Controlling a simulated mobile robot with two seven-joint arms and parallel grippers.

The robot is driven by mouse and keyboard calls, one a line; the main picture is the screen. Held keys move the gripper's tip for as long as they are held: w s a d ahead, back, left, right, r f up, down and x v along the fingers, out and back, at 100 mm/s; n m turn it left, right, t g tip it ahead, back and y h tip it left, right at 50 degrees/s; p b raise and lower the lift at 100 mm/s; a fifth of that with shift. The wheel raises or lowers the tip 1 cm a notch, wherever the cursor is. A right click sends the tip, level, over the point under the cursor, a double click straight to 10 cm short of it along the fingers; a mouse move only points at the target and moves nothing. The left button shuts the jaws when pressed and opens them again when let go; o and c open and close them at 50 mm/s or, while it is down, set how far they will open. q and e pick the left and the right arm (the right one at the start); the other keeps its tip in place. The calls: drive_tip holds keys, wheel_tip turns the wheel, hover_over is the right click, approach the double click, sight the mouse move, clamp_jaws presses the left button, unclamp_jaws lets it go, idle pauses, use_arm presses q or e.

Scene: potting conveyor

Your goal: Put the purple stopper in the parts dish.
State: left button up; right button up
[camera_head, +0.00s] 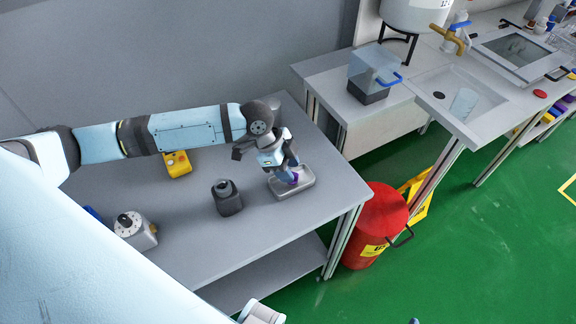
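The parts dish (306,184) is a shallow grey metal tray near the right end of the grey table. My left gripper (290,177) reaches in from the left and points down into the dish. The purple stopper (295,177) shows as a small purple patch at the fingertips, inside the dish's outline. The fingers hide most of it. I cannot tell whether they grip it or whether it touches the dish floor.
A dark bottle-like container (227,198) stands left of the dish. A yellow device (177,164) is behind it, and a white dial device (136,231) is at the front left. A red bin (378,222) stands on the floor beyond the table's right end.

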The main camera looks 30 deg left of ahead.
use_arm(q)
drive_tip(key=v, duration=1.2)
drive_tip(key=shift+r, duration=0.2)
drive_tip(key=shift+s, duration=0.1)
